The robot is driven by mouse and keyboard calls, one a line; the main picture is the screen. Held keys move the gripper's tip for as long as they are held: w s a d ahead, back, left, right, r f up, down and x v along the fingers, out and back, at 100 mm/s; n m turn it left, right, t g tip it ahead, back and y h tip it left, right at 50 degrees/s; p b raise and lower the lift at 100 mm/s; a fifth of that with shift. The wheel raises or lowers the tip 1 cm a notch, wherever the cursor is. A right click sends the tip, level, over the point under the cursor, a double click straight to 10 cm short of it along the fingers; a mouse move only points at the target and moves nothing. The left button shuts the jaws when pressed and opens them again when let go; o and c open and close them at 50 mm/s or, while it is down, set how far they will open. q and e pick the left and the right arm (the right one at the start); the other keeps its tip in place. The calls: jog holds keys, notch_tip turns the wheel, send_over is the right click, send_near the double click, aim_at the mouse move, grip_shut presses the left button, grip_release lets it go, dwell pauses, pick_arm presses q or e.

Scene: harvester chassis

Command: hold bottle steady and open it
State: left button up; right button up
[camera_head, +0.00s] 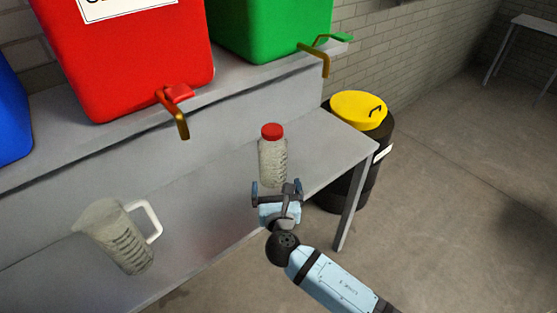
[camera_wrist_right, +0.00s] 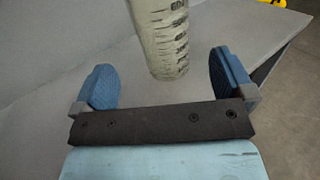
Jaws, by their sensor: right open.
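A clear bottle (camera_head: 272,160) with printed marks and a red cap (camera_head: 271,131) stands upright on the grey bench, near its right end. My right gripper (camera_head: 277,187) is open, at the near side of the bottle's lower part. In the right wrist view the bottle (camera_wrist_right: 163,38) is ahead between the two blue fingers (camera_wrist_right: 163,80), apart from them, and its cap is out of that view. My left gripper is not in view.
A clear measuring jug (camera_head: 120,238) with a white handle is on the bench at lower left. Red (camera_head: 130,60), green (camera_head: 270,30) and blue (camera_head: 10,115) containers stand on the raised shelf; brass taps show on the red and green ones. A black barrel with a yellow lid (camera_head: 358,110) stands beyond the bench's right end.

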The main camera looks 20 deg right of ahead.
aim_at(274, 165)
jog(key=x, duration=0.6)
jog(key=shift+w+d, duration=0.1)
jog(key=shift+w, duration=0.45)
jog(key=x, duration=0.4)
jog(key=shift+w+f, duration=0.2)
jog(key=shift+w, duration=0.1)
jog(key=c, duration=0.7)
jog(key=shift+r, duration=0.1)
jog(key=shift+r, duration=0.2)
notch_tip(274, 165, up, 20)
jog(key=p, duration=0.3)
jog(key=shift+f+p, duration=0.25)
jog(key=shift+p, duration=0.15)
